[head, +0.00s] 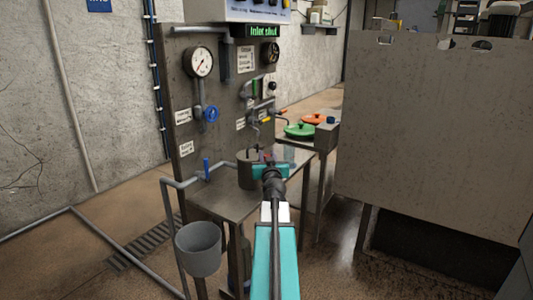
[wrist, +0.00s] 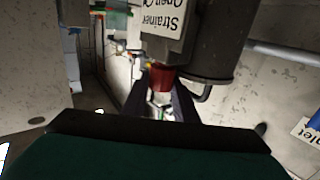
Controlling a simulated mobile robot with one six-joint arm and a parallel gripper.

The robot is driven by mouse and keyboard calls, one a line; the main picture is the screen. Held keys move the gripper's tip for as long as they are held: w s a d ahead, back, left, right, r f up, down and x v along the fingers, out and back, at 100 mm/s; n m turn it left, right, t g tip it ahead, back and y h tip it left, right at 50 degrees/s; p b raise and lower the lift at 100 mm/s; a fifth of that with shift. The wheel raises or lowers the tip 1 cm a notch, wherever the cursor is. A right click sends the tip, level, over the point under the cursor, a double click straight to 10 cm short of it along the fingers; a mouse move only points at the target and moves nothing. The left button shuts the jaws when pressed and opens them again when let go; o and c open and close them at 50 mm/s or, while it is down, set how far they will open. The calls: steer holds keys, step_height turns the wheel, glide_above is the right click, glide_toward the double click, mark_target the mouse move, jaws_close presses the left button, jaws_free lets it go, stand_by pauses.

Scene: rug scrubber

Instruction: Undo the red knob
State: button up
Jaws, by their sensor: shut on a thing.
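The red knob (wrist: 162,77) shows in the wrist view just below a label reading "Strainer". It sits beside a dark grey cylinder (wrist: 218,50), the strainer body. My gripper (wrist: 161,92) has a dark finger on each side of the knob and is shut on it. In the head view my gripper (head: 268,163) is at the strainer cylinder (head: 246,172) on the metal table, and the knob is mostly hidden behind my arm.
The metal table (head: 232,204) carries a pipe with a blue-handled valve (head: 206,166) at left. A grey bucket (head: 198,250) hangs at its front. The gauge panel (head: 217,110) stands behind. A large grey cabinet (head: 430,140) blocks the right side.

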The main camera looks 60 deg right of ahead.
steer(key=shift+d+r+m+g+h+p, duration=0.15)
steer(key=shift+m+g+h+p, duration=0.3)
steer(key=shift+p, duration=1.55)
steer(key=shift+r+m+g+h+p, duration=0.2)
steer(key=shift+g+p, duration=0.35)
steer(key=shift+p, duration=1.4)
steer(key=m+g+h+p, duration=0.1)
steer(key=m+g+p, duration=0.1)
steer(key=p, duration=0.9)
steer(key=shift+w+g+p, duration=0.15)
steer(key=shift+g+p, duration=0.15)
steer(key=m+g+h+p, duration=0.1)
steer(key=m+g+p, duration=0.1)
steer(key=p, duration=0.7)
steer(key=shift+w+g, duration=0.1)
steer(key=shift+g, duration=0.7)
steer(key=shift+f+m+g+h+p, duration=0.15)
steer(key=shift+m+g+h+p, duration=0.1)
steer(key=shift+m+g+p, duration=1.4)
steer(key=shift+g+p, duration=0.45)
steer(key=shift+g, duration=0.1)
steer(key=shift+f+m+g+p, duration=0.15)
steer(key=shift+m+g+p, duration=0.15)
steer(key=shift+m+g, duration=0.65)
steer(key=shift+m+g+y, duration=0.25)
steer(key=shift+g+y, duration=0.15)
steer(key=shift+g, duration=0.65)
steer(key=shift+a+f+g, duration=0.15)
steer(key=shift+a+g, duration=0.1)
steer(key=shift+g, duration=0.05)
